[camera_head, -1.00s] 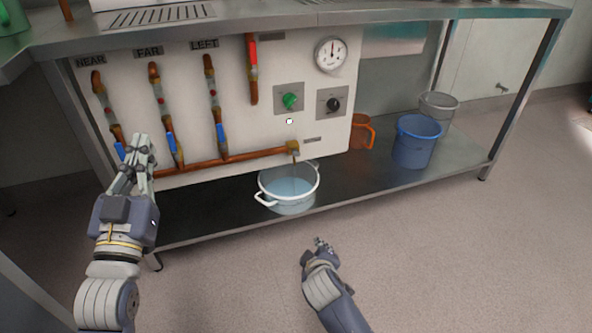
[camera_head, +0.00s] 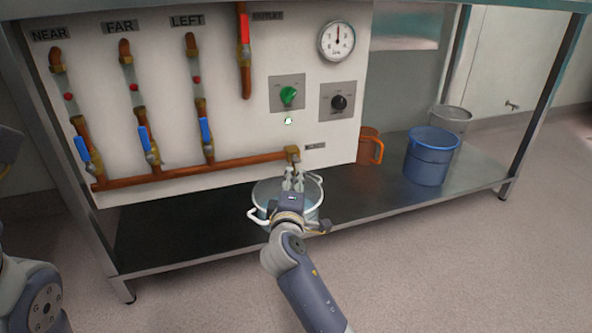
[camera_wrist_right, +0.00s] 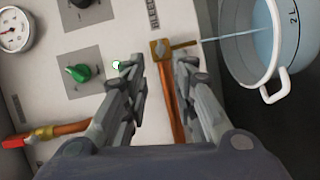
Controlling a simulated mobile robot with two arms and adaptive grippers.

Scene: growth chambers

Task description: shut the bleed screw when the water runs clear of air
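The brass bleed fitting (camera_head: 292,153) sits at the right end of the low copper pipe. In the right wrist view the brass block (camera_wrist_right: 160,50) has a thin stem (camera_wrist_right: 184,44) pointing right. A thin pale water stream (camera_wrist_right: 225,36) runs from it into the white basin (camera_wrist_right: 273,68); bubbles cannot be made out. The basin also shows in the head view (camera_head: 261,194), partly hidden by my right arm. My right gripper (camera_head: 293,178) is just below the fitting. Its open fingers (camera_wrist_right: 160,78) straddle the pipe, apart from the stem. My left gripper's fingers are out of view.
The panel carries a green knob (camera_head: 288,95), black knob (camera_head: 338,102), gauge (camera_head: 337,40), small green-white light (camera_head: 288,121), red-handled valve (camera_head: 244,28) and blue-handled valves (camera_head: 206,132). An orange jug (camera_head: 368,147) and blue bucket (camera_head: 431,156) stand right on the shelf.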

